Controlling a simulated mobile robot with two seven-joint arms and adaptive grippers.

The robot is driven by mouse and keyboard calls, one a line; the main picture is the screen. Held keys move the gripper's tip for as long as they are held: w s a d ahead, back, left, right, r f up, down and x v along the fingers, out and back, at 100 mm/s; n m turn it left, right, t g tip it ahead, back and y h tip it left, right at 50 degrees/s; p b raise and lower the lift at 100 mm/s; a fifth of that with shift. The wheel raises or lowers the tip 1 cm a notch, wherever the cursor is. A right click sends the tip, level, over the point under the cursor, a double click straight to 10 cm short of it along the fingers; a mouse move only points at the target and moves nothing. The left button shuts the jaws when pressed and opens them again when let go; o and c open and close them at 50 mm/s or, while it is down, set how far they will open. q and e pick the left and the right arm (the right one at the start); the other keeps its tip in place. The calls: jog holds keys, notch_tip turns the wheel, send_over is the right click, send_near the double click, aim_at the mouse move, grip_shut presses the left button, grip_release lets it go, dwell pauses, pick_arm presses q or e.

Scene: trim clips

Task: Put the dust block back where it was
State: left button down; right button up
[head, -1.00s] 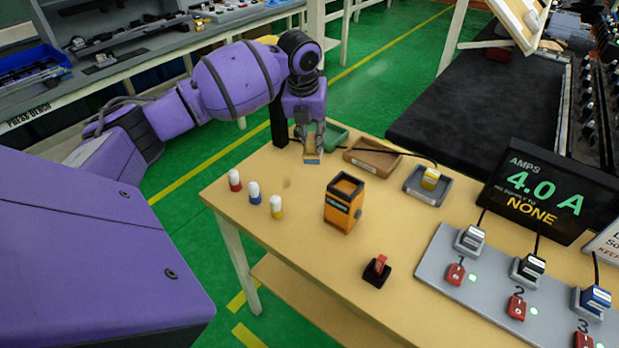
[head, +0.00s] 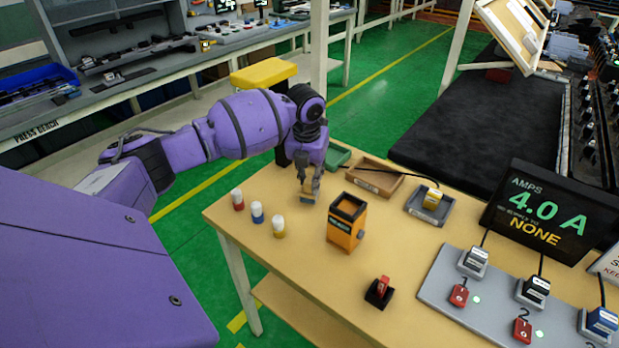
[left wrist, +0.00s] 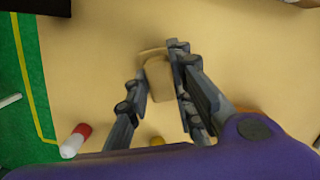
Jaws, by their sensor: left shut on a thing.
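My left gripper (head: 309,188) is shut on a small tan block (head: 308,198), likely the dust block, above the tan table. The left wrist view also shows the tan block (left wrist: 157,76) between the two fingers of the gripper (left wrist: 160,75). Whether the block touches the table is hard to tell. An orange box (head: 345,230) with a dark open top stands just right of the gripper. My right gripper is out of view.
Three white-topped bottles, red (head: 238,201), blue (head: 257,212) and yellow (head: 279,227), stand left of the box near the table edge. A red switch (head: 382,289) sits in front. A grey panel (head: 470,290) and an amps display (head: 538,208) fill the right.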

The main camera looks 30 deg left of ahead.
aim_at(308, 183)
pick_arm(q)
jog(key=c, duration=1.5)
grip_release()
jog(key=shift+c, duration=0.2)
notch_tip(308, 183, up, 12)
jog(key=s, duration=0.2)
jog(key=shift+d, duration=0.25)
jog(key=shift+f, duration=0.1)
